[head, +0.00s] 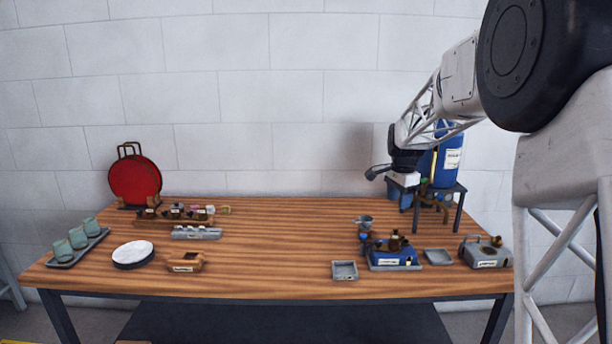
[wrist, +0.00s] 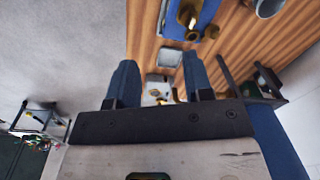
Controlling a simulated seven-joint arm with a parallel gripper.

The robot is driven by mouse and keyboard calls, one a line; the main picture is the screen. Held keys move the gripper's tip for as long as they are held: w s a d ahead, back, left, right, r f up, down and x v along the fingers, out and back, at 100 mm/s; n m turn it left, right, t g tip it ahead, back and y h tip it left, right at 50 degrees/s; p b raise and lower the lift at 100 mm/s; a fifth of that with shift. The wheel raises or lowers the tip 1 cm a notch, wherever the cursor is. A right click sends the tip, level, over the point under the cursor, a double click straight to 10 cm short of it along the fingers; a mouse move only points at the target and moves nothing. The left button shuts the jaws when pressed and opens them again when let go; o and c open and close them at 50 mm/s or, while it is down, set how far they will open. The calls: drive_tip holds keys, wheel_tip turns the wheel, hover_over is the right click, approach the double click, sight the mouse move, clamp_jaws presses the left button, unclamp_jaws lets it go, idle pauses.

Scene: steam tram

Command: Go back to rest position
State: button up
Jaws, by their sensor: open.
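My gripper (wrist: 160,78) is open and empty in the wrist view, its two blue fingers apart. In the head view my gripper (head: 390,172) hangs high above the right side of the wooden table (head: 270,240), close to the small dark stand. A blue model (head: 394,257) with brown parts on top sits on the table at the right; it shows in part at the top of the wrist view (wrist: 178,25). A grey labelled unit (head: 487,257) stands at the right edge. It seems to show between and beyond the fingers in the wrist view.
A dark stand (head: 459,210) with a blue drum (head: 449,158) stands at the back right, beside my arm. Small grey trays (head: 345,270) lie near the front. Cups (head: 78,238), a white disc (head: 133,253) and a red disc (head: 136,181) are at left. The table's middle is clear.

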drive_tip(key=s+a+r+n, duration=0.2)
drive_tip(key=s, duration=0.7)
drive_tip(key=s+a+r+n+t, duration=0.1)
drive_tip(key=s+a+r+n, duration=0.15)
drive_tip(key=s, duration=0.65)
drive_tip(key=s+a+r+n, duration=0.1)
drive_tip(key=s+a+n, duration=0.1)
drive_tip(key=s, duration=0.7)
drive_tip(key=s+a+f+n, duration=0.1)
drive_tip(key=s+f+n, duration=0.2)
drive_tip(key=s, duration=0.9)
drive_tip(key=s+a+f+n, duration=0.1)
drive_tip(key=s+f+n, duration=0.3)
drive_tip(key=s, duration=0.9)
drive_tip(key=shift+s+a+t, duration=0.25)
drive_tip(key=shift+a+t, duration=0.1)
drive_tip(key=shift+t, duration=0.05)
